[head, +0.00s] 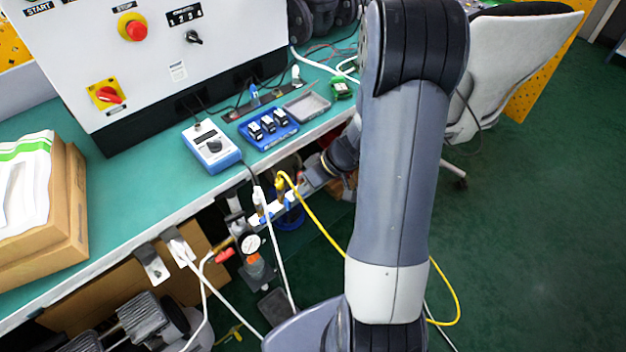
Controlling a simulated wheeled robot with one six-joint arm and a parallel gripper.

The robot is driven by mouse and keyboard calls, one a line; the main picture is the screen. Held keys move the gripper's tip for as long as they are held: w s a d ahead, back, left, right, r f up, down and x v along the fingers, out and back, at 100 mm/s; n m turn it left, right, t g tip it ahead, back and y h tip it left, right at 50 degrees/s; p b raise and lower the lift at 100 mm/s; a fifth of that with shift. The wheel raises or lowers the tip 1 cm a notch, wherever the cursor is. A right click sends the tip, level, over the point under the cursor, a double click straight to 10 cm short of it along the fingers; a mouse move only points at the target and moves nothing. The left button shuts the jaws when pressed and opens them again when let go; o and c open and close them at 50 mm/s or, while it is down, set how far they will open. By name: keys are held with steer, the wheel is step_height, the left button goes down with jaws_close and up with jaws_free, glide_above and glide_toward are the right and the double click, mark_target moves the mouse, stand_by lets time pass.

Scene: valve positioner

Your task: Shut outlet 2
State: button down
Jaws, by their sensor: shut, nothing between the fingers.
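A small pale manifold (265,219) hangs below the bench edge, with a white hose (272,240) and a yellow hose (308,207) coming from it. Small blue parts (263,210) show at its outlets. I cannot read any outlet number, so I cannot tell which is outlet 2 or how its valve stands. My gripper (303,187) is shut and empty, close to the right end of the manifold, just right of the yellow hose. Its fingertips are small and partly lost among the fittings. I cannot tell whether it touches anything.
A pressure gauge (249,243) and a red handle (225,255) sit left of the manifold. Above, the green bench (145,180) holds a blue-and-white meter (212,148), a blue tray (285,134) and a control box (150,60). A chair (505,60) stands behind my arm. The floor (540,220) at right is clear.

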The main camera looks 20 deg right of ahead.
steer(key=shift+w+a+f, duration=0.15)
steer(key=shift+a+f, duration=0.25)
steer(key=shift+f, duration=0.2)
steer(key=shift+h, duration=0.3)
steer(key=shift+a+r+h+b, duration=0.1)
steer(key=shift+h+b, duration=0.2)
steer(key=shift+a+r+n+t+h+b, duration=0.15)
steer(key=shift+n+t+h+b, duration=0.25)
steer(key=shift+h, duration=0.4)
steer(key=shift+a+r, duration=0.1)
steer(key=shift+a, duration=0.05)
